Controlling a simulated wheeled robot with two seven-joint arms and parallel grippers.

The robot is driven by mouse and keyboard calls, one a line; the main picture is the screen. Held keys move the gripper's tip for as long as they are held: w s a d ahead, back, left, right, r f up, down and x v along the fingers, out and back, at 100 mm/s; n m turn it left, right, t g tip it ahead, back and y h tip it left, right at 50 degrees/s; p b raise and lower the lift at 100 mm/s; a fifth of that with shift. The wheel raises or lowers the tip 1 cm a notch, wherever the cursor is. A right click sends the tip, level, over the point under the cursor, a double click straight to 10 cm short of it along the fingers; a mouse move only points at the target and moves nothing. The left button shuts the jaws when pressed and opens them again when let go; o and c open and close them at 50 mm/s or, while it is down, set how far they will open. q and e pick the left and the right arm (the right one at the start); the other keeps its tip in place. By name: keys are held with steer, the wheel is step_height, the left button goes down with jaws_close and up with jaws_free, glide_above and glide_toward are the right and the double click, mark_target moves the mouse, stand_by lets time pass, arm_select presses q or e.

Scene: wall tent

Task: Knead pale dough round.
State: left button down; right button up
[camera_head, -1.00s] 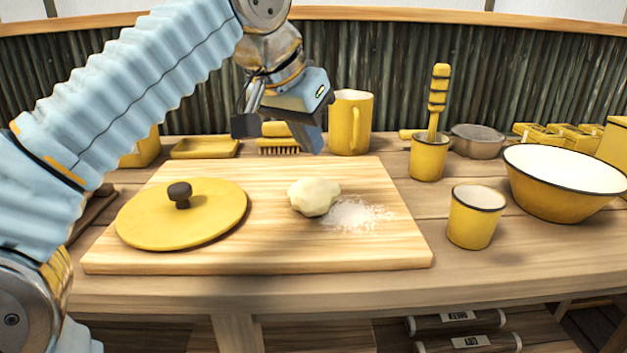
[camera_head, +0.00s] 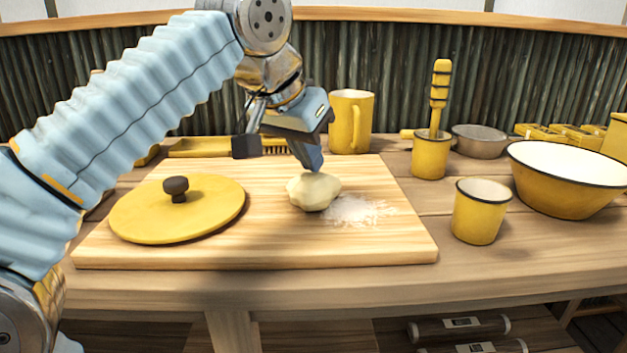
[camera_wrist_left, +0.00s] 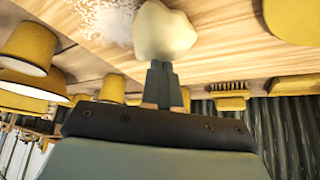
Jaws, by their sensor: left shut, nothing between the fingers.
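The pale dough (camera_head: 314,192) is a lumpy ball on the wooden board (camera_head: 250,258), with white flour (camera_head: 358,210) spread at its right. My left gripper (camera_head: 316,168) points down at the dough's top from behind, its shut fingertips touching or just above it. In the left wrist view the shut fingers (camera_wrist_left: 163,72) meet the edge of the dough (camera_wrist_left: 163,32), with nothing held between them; I cannot tell whether they press into it. My right gripper is not in view.
A yellow lid (camera_head: 178,215) with a dark knob lies on the board's left. A brush (camera_head: 272,146) and a jug (camera_head: 350,120) stand behind. A cup (camera_head: 480,212), a utensil holder (camera_head: 431,155) and a bowl (camera_head: 568,185) are at the right.

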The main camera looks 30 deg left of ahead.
arm_select(q)
steer(key=shift+f, duration=0.25)
stand_by(0.8)
step_height(320, 180, up, 2)
steer(key=p, duration=0.2)
steer(key=shift+r+p, duration=0.1)
steer(key=shift+p, duration=0.3)
steer(key=shift+r, duration=0.95)
steer(key=shift+w+d, duration=0.4)
steer(key=shift+d, duration=0.15)
